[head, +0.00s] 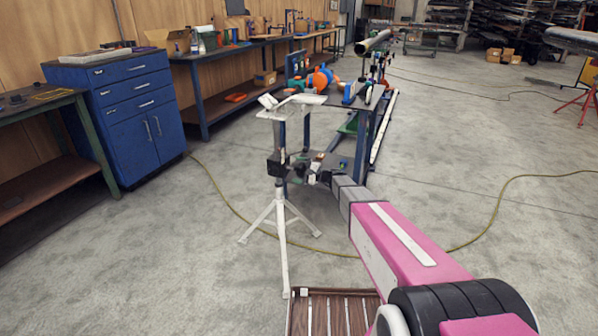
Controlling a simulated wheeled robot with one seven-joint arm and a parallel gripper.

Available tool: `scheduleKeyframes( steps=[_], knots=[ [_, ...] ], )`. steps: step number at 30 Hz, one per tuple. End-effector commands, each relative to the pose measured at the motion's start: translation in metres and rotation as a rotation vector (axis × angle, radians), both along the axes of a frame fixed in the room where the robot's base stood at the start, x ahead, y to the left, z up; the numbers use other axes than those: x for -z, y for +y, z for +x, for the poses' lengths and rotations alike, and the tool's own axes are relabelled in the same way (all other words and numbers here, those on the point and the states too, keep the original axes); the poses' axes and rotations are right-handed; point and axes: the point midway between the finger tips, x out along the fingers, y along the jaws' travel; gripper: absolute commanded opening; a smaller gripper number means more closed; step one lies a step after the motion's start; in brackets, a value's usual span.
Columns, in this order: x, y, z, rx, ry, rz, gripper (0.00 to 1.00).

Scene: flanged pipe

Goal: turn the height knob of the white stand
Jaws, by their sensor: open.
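The white stand (279,208) is a tripod in the middle of the view, upright on the concrete floor, with splayed legs and a pale flat top (292,107). A black block (277,166) sits on its post, at about mid height. It appears to be the height clamp; the knob itself is too small to tell apart. My pink arm reaches in from the lower right. My gripper (310,177) is open, just right of the black block. Whether it touches the block or has the knob between its fingers cannot be told.
Behind the stand is a dark work table (345,102) with colourful tools, and a pipe (372,43) beyond. A slatted brown platform (333,312) lies in front. A blue cabinet (125,115) stands left. A yellow hose (485,220) crosses the floor. Open floor lies right.

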Motion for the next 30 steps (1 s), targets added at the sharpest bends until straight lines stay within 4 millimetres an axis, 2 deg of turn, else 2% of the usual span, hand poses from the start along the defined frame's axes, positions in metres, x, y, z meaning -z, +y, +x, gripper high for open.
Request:
scheduleKeyframes(
  steps=[5, 19, 24, 30],
  knots=[
    [0.000, -0.011, -0.004, 0.001, 0.000, 0.000, 0.98],
    [0.000, -0.087, -0.031, 0.002, 0.000, -0.001, 0.98],
    [0.000, -0.099, -0.036, 0.001, 0.000, 0.000, 0.98],
    [0.000, -0.102, -0.037, 0.000, 0.000, 0.000, 0.98]
  ],
)
